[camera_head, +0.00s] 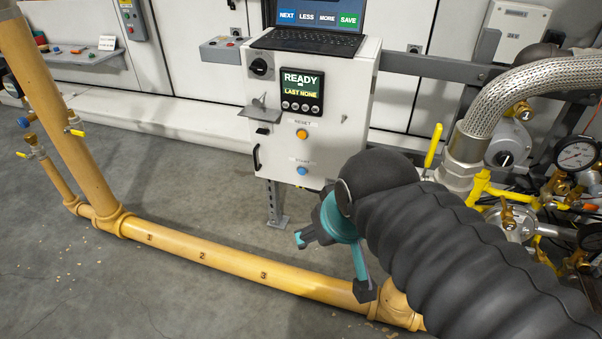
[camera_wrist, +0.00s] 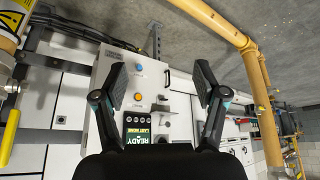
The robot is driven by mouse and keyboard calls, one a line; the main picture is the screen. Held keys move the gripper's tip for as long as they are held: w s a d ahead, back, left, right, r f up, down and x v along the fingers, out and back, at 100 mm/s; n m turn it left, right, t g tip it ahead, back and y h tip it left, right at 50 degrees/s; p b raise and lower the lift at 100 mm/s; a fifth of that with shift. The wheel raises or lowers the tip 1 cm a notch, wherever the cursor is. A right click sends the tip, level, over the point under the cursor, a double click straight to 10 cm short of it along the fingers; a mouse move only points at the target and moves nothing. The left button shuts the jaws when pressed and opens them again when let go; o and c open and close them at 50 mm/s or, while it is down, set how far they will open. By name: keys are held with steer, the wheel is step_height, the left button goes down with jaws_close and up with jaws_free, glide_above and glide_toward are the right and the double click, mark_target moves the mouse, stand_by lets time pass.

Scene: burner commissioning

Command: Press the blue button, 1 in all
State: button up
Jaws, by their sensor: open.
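The blue button (camera_head: 302,171) is low on the front of a white control cabinet (camera_head: 345,110), below an orange button (camera_head: 302,134). In the wrist view the picture is turned over, and the blue button (camera_wrist: 139,70) shows above the orange button (camera_wrist: 138,96), between my fingers. My gripper (camera_head: 331,262) is in front of the cabinet, to the lower right of the blue button and apart from it. In the wrist view my gripper (camera_wrist: 160,76) has its two fingers spread wide with nothing between them. The cabinet display (camera_head: 302,90) reads READY and LAST NONE.
A yellow pipe (camera_head: 220,255) runs along the floor in front of the cabinet. A laptop (camera_head: 318,22) stands on the cabinet top. A braided hose (camera_head: 530,85), gauges and valves crowd the right side. A small shelf (camera_head: 264,114) juts from the cabinet front. Floor left of the cabinet is open.

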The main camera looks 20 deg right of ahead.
jaws_close()
stand_by(1.2)
